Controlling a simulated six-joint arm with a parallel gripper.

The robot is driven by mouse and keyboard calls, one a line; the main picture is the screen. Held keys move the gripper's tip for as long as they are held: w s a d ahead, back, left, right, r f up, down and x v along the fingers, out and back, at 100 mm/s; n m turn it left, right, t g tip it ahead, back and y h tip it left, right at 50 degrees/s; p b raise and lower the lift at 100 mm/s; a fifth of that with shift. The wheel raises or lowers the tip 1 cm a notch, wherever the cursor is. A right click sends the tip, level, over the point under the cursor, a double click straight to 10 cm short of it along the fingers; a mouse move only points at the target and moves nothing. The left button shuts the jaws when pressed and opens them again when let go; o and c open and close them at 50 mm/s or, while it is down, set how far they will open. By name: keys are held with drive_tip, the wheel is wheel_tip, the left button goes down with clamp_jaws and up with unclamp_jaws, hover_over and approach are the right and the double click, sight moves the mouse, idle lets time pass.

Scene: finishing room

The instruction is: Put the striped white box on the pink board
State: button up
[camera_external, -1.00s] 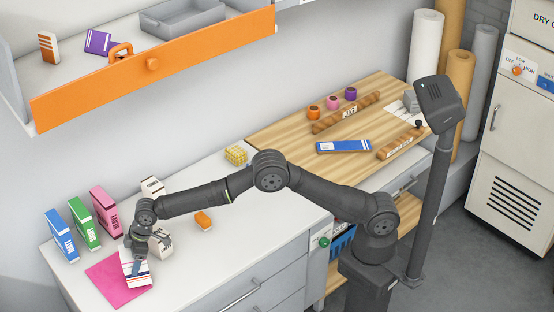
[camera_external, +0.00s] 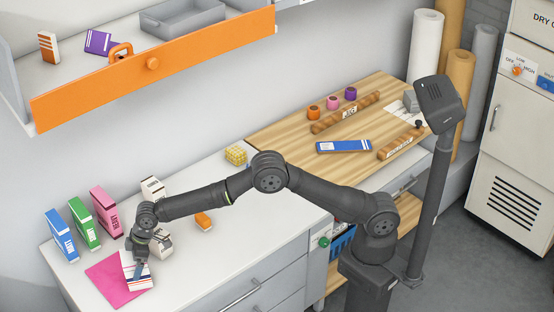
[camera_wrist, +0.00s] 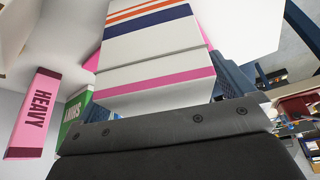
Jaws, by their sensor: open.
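The striped white box (camera_external: 129,262) has orange, navy and pink stripes and is at the right part of the pink board (camera_external: 105,279). My gripper (camera_external: 139,271) is right at the box, pointing down. In the wrist view the box (camera_wrist: 150,65) fills the upper middle, with bluish finger parts (camera_wrist: 236,80) beside it. The jaws are open around the box. The box's underside is hidden, so I cannot tell whether it rests fully on the board.
Blue (camera_external: 60,236), green (camera_external: 84,223) and pink (camera_external: 106,211) boxes stand behind the board. White boxes (camera_external: 153,188) and an orange item (camera_external: 203,221) are to its right. An open orange-fronted drawer (camera_external: 190,52) hangs above.

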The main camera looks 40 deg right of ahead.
sight(131, 256)
drive_tip(key=v, duration=1.1)
drive_tip(key=shift+r, duration=0.35)
drive_tip(key=shift+d, duration=0.15)
drive_tip(key=shift+f, duration=0.1)
drive_tip(key=x, duration=1.2)
drive_tip(key=shift+s+r, duration=0.1)
drive_tip(key=shift+r, duration=2.3)
